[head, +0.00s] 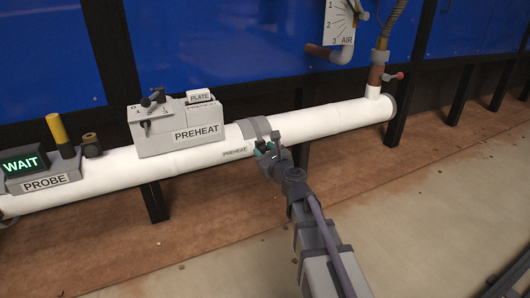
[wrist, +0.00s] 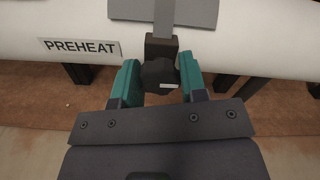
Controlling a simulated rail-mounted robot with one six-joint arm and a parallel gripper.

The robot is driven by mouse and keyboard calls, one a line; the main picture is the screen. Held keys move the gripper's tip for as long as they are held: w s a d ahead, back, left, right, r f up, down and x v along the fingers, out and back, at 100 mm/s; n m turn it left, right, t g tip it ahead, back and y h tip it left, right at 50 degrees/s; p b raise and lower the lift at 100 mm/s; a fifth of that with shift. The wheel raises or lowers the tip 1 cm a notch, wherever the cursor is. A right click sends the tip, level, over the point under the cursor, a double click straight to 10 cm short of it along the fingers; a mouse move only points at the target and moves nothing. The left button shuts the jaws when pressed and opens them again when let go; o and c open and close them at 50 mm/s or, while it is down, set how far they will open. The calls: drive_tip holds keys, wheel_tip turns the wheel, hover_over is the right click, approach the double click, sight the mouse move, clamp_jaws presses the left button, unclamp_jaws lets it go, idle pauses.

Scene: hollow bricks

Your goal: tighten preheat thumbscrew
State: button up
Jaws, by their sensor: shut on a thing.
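The preheat thumbscrew (wrist: 159,74) is a dark, faceted knob with a small pale mark on its lower right. It sits below a dark block and grey strap on the white pipe, right of a PREHEAT label (wrist: 80,47). My gripper (wrist: 160,78) has its two teal fingers on either side of the knob and is shut on it. In the head view my gripper (head: 267,150) is at the pipe's front, just below the grey clamp band (head: 256,128). The knob is mostly hidden there by the gripper.
The white pipe (head: 330,119) runs across the scene. A grey PREHEAT box (head: 180,120) with a small lever and PLATE tag stands on it. Further left is a PROBE unit (head: 45,183) showing WAIT. A red-handled valve (head: 396,76) rises at right. The floor in front is open.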

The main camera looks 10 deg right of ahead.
drive_tip(key=o, duration=0.9)
drive_tip(key=shift+o, duration=0.2)
